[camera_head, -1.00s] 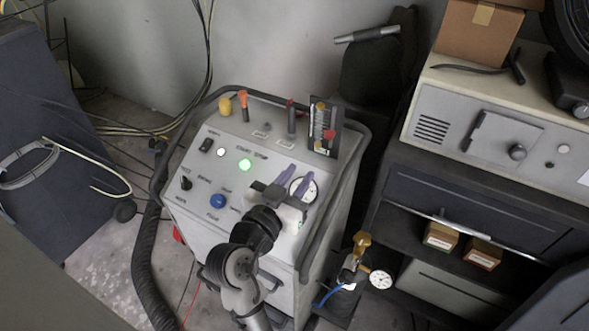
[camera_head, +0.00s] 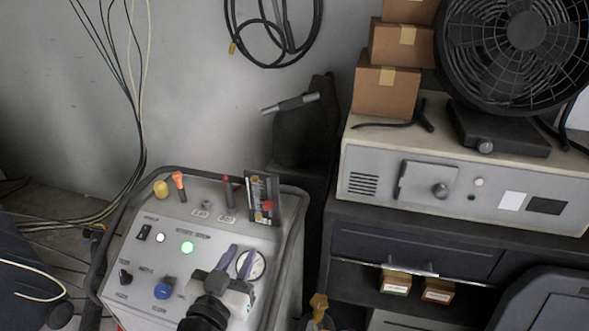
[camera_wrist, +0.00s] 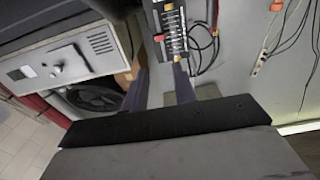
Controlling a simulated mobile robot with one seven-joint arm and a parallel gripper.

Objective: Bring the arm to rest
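My gripper (camera_head: 238,258) is over the right part of the sloped control panel (camera_head: 135,262), just in front of the round gauge (camera_head: 253,265) and partly covering it. Its two purple fingers stand apart with nothing between them. They also show in the wrist view (camera_wrist: 161,82), pointing towards the back wall side. My arm comes up from the bottom edge of the head view. Whether the fingers touch the panel cannot be told. A green lamp (camera_head: 187,248) is lit on the panel, and a blue knob (camera_head: 163,291) sits below it.
Levers with orange (camera_head: 178,181) and red (camera_head: 225,183) tops and a dark upright rack (camera_head: 262,196) stand at the panel's back. To the right are a grey instrument box (camera_head: 380,175), cardboard boxes (camera_head: 385,92) and a large fan (camera_head: 470,50). Cables hang on the wall.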

